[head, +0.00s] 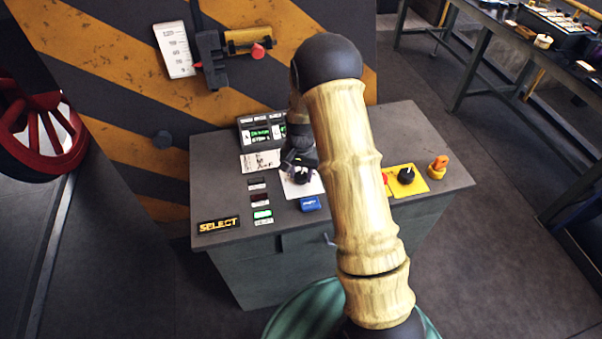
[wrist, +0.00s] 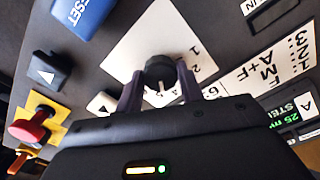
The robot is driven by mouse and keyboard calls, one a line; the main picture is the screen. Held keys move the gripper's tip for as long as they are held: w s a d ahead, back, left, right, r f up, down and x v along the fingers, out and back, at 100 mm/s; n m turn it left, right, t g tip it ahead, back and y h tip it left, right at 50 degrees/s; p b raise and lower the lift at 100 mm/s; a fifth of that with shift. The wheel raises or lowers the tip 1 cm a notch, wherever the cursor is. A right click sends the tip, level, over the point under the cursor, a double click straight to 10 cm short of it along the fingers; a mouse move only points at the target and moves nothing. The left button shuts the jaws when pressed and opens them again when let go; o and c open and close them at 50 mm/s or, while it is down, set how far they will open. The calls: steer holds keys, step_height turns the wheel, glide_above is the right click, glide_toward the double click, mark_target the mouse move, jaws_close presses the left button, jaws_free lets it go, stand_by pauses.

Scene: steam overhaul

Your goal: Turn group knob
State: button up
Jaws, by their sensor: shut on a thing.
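The group knob (wrist: 160,72) is a round black knob with a white pointer line, on a white plate (wrist: 125,50) with numbers at its edge. In the wrist view, the two dark fingers of my gripper (wrist: 160,80) stand on either side of the knob and are shut on it. The pointer line runs toward my gripper's body, which hides part of the plate and some numbers. In the head view, my gripper (head: 300,170) is over the white plate (head: 290,189) on the grey console, and the knob is mostly hidden beneath it.
A blue button (head: 310,204), labelled RESET in the wrist view, is just in front of the plate. A yellow panel (head: 420,185) with a black knob (head: 406,176) lies to the right. A small lit screen (head: 260,132) stands behind. A SELECT sign (head: 218,225) is front left.

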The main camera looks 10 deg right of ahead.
mark_target(301, 175)
steer(key=shift+r+n, duration=0.1)
steer(key=shift+n, duration=1.7)
steer(key=shift+w, duration=0.1)
steer(key=o, duration=1)
step_height(301, 175, up, 17)
steer(key=b, duration=0.2)
steer(key=shift+r+b, duration=0.2)
steer(key=shift+b, duration=0.15)
steer(key=s+f+t, duration=0.1)
steer(key=s, duration=0.6)
steer(key=s+f+n, duration=0.1)
steer(key=s, duration=0.6)
steer(key=s+f+n+t, duration=0.1)
steer(key=s, duration=0.6)
steer(key=shift+f+t, duration=0.3)
